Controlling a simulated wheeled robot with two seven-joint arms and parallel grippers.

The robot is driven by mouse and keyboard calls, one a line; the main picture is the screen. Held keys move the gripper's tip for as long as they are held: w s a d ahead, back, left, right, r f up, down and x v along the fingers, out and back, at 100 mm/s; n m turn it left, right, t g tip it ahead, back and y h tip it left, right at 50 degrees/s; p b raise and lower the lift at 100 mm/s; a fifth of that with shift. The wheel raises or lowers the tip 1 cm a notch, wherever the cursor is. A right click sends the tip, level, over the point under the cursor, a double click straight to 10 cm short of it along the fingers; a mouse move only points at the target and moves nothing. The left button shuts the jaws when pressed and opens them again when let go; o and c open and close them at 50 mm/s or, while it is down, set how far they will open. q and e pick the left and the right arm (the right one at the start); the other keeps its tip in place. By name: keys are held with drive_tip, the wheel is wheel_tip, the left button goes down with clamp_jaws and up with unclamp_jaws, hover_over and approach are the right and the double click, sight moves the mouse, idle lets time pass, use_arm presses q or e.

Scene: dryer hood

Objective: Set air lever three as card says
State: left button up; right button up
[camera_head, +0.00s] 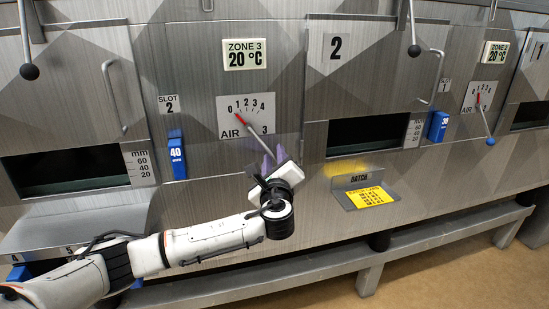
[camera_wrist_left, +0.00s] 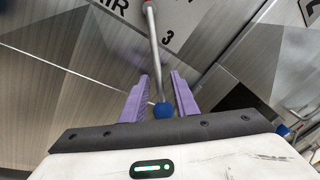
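Air lever three (camera_head: 254,137) is a grey rod with a red pointer end over a white 0-to-4 dial (camera_head: 262,118); the red tip lies near 0 and 1. The lever's blue ball end (camera_wrist_left: 163,110) shows in the left wrist view between the two purple fingers of my left gripper (camera_wrist_left: 160,98). The fingers are apart, one on each side of the ball; I cannot tell whether either touches it. In the head view my left gripper (camera_head: 268,160) hides the ball. The yellow batch card (camera_head: 370,197) sits below right, its print too small to read. My right gripper is not in view.
The card's metal holder (camera_head: 344,201) juts out right of my left gripper. Blue slot blocks (camera_head: 177,158) stand at the left and right. Another air dial with a blue-ended lever (camera_head: 484,117) is at the right. A metal rail (camera_head: 420,240) runs along the bottom.

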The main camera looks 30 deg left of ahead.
use_arm(q)
clamp_jaws()
idle(1.4)
